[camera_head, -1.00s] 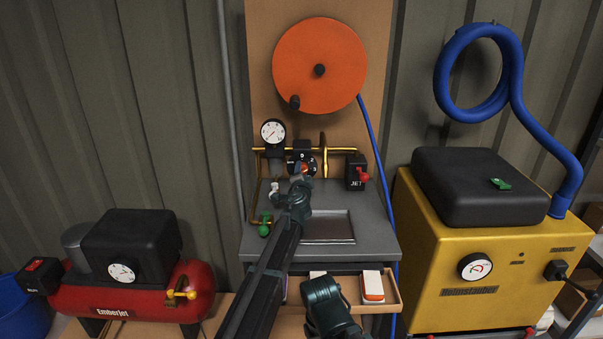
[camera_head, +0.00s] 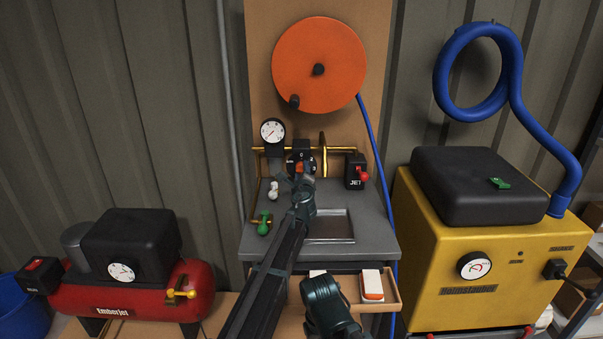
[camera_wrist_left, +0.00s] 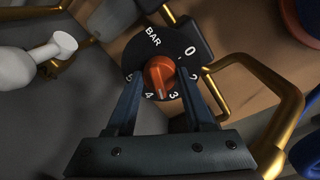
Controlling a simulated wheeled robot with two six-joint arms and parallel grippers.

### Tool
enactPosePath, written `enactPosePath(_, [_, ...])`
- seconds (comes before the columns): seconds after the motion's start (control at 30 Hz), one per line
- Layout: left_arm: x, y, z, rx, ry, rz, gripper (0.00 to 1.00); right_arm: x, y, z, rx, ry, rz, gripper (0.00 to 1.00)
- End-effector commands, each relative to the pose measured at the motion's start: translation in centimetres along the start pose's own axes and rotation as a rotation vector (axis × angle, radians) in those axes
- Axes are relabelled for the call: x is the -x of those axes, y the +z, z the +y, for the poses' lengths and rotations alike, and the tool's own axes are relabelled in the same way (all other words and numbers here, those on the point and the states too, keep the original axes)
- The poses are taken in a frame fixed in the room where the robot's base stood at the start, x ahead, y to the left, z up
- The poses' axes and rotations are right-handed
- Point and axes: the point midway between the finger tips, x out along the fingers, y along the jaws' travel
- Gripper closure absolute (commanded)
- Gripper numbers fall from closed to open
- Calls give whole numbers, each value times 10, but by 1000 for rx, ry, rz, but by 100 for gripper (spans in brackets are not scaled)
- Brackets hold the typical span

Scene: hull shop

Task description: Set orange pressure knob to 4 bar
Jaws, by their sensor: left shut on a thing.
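The orange pressure knob (camera_wrist_left: 160,75) sits on a round black dial (camera_wrist_left: 140,50) marked BAR with white numbers. In the left wrist view its white mark points down between 3 and 4. My left gripper (camera_wrist_left: 160,85) has its two fingers on either side of the knob and is shut on it. In the head view the left gripper (camera_head: 298,178) covers much of the regulator (camera_head: 301,149). A round white gauge (camera_head: 273,131) stands to the left of the regulator; its reading is too small to tell. My right gripper does not show.
A black box with a red JET lever (camera_head: 362,174) is right of the regulator. A green-handled valve (camera_head: 264,224) and a white nozzle (camera_wrist_left: 45,50) are on the left. Brass pipes (camera_wrist_left: 240,75) run close by. An open drawer (camera_head: 390,300) juts out below the grey bench (camera_head: 375,235).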

Motion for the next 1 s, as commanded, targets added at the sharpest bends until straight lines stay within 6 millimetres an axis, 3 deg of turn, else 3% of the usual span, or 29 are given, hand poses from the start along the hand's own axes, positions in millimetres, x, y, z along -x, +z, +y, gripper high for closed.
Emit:
enactPosePath(0.5, [2, -2, 1, -440, 5, -30, 100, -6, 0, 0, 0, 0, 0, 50])
enactPosePath(1.0, [2, -2, 1, -637, 8, -44, 100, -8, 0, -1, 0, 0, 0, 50])
